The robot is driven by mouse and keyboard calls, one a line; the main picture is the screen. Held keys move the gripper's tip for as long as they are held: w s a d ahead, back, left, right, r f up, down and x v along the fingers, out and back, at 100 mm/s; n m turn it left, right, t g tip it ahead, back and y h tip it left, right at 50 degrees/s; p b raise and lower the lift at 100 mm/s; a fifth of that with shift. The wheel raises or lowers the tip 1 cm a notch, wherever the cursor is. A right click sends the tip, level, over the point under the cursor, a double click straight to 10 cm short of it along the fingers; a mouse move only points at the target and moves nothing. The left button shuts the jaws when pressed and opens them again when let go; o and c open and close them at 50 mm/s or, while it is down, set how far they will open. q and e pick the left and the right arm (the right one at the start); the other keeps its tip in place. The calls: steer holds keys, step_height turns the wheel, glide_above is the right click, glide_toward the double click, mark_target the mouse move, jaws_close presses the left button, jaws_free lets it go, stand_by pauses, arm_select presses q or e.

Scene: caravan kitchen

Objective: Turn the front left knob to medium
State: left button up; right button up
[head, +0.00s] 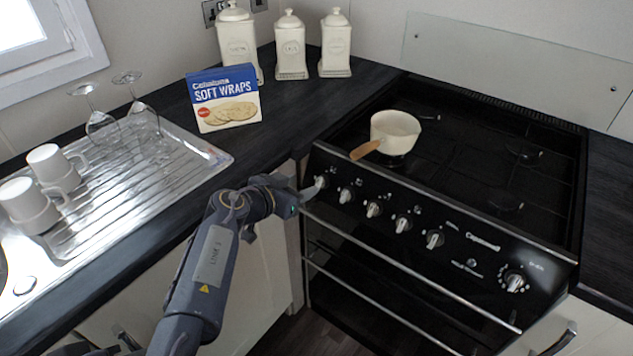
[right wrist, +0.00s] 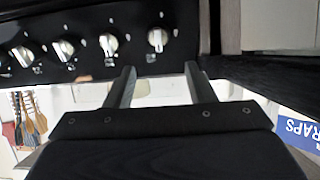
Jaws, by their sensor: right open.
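A row of several silver knobs runs along the black stove's front panel (head: 458,262). The leftmost knob (head: 319,195) is beside my right gripper (head: 311,187) in the head view. In the right wrist view this end knob (right wrist: 157,39) lies just beyond the fingertips, between them sideways. My right gripper (right wrist: 160,72) is open and empty, with no visible contact with the knob. The neighbouring knob (right wrist: 108,45) is just left of the fingers there. The panel markings are too small to tell which knob is the front left one. My left gripper is out of view.
A cream pan (head: 396,128) with a wooden handle (head: 365,150) sits on the hob, its handle reaching toward the knobs. An oven rail (head: 400,262) runs below the panel. A soft wraps box (head: 225,98) stands on the dark counter (head: 283,125) left of the stove.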

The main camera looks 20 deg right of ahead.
mark_target(319, 179)
steer(key=x, duration=0.7)
steer(key=shift+w+d+f, duration=0.15)
steer(key=shift+d, duration=0.15)
steer(key=c, duration=0.9)
steer(key=shift+c, duration=0.2)
